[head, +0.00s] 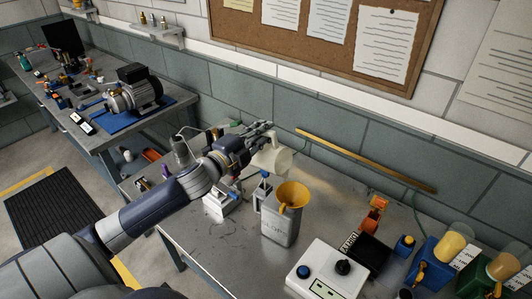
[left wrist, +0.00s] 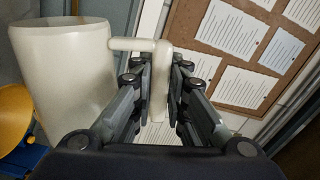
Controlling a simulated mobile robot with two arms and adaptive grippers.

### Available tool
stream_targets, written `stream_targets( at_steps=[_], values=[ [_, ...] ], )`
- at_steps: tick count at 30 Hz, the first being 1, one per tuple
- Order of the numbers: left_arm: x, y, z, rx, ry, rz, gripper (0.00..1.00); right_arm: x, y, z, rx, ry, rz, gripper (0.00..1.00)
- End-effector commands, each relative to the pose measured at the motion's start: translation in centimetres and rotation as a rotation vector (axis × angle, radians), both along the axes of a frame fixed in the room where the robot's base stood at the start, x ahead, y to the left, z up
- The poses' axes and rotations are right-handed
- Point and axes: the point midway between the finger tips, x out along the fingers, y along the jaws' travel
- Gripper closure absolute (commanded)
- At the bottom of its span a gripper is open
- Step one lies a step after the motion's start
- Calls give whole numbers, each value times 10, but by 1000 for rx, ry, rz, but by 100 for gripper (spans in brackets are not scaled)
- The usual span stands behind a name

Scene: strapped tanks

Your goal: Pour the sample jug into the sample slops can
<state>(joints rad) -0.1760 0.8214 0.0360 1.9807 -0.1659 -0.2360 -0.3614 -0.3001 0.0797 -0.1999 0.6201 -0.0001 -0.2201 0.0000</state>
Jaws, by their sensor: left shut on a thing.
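The cream sample jug (head: 273,160) is held in the air above the bench, just behind and above the slops can. My left gripper (head: 265,130) is shut on its handle, which shows between the fingers in the left wrist view (left wrist: 161,80); the jug's body (left wrist: 65,85) is to the left there. The grey slops can (head: 279,228) stands upright on the bench with a yellow funnel (head: 291,194) in its top. The jug's contents are hidden, and no stream shows. My right gripper is out of view.
A white control box (head: 328,270) stands right of the can, with a dark tray (head: 368,250) beyond it. Blue and green strapped tanks (head: 437,262) stand at the right. A brass-coloured bar (head: 365,160) runs along the wall behind. A motor (head: 133,90) sits on the far bench.

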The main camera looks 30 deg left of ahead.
Motion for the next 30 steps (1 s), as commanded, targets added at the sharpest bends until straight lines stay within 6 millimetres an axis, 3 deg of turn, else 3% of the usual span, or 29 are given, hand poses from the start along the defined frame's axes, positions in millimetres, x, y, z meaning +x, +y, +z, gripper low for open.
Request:
stream_targets(
  at_steps=[30],
  values=[
    [-1, -12, 9, 91, -9, -1, 100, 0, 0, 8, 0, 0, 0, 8]
  ],
)
